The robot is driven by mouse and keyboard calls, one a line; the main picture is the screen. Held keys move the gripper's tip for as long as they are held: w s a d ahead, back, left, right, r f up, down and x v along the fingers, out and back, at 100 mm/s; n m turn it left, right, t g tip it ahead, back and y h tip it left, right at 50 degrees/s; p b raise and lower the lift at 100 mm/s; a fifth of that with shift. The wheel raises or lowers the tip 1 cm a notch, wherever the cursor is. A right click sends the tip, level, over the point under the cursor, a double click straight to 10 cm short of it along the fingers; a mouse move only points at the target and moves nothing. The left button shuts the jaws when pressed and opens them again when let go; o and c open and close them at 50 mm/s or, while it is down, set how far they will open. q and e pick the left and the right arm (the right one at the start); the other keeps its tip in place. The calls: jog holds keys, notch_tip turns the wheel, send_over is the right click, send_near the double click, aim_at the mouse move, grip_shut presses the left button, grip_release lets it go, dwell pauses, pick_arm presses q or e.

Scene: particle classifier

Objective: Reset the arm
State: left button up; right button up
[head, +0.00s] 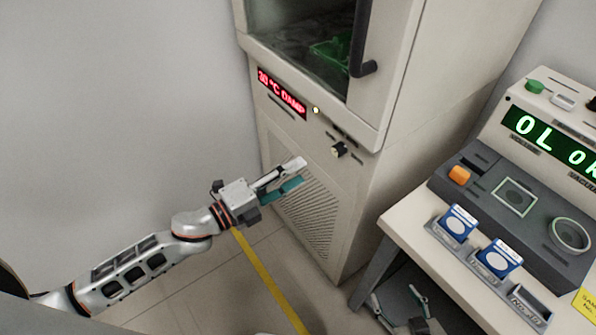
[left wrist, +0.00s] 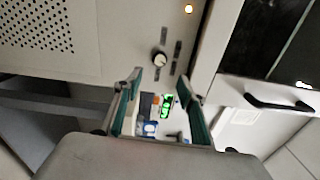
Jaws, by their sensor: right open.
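My left gripper (head: 296,176) reaches in from the left in the head view, in front of the cabinet's vented lower panel. Its two fingers with teal pads stand apart and nothing is between them. In the left wrist view the open fingers (left wrist: 159,82) frame the distant bench and its green display. My right gripper (head: 399,298) shows at the bottom edge of the head view, beside the bench's near side. Its fingers are spread and empty. Most of the right arm is out of view.
A tall beige cabinet (head: 395,170) with a dark handle (head: 363,69), a red display (head: 282,93) and a knob (head: 339,150) stands centrally. At right a bench (head: 408,225) bears a grey console (head: 480,190) and blue-and-white packs (head: 459,222) in a holder. Floor is clear at lower left.

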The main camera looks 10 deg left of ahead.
pick_arm(q)
jog(key=shift+f, duration=0.1)
dwell(0.3)
jog(key=s+a+f+n+g+y, duration=0.1)
jog(key=s+a+f+n+y, duration=0.4)
jog(key=s+f+n, duration=0.4)
jog(key=s+a+f+n+g+y, duration=0.1)
jog(key=s+a+f+n+y, duration=0.4)
jog(key=f+n, duration=0.8)
jog(key=s+a+n, duration=0.1)
jog(key=s, duration=0.2)
jog(key=shift+s+a+f, duration=0.15)
jog(key=shift+s+f, duration=0.1)
jog(key=shift+s, duration=0.1)
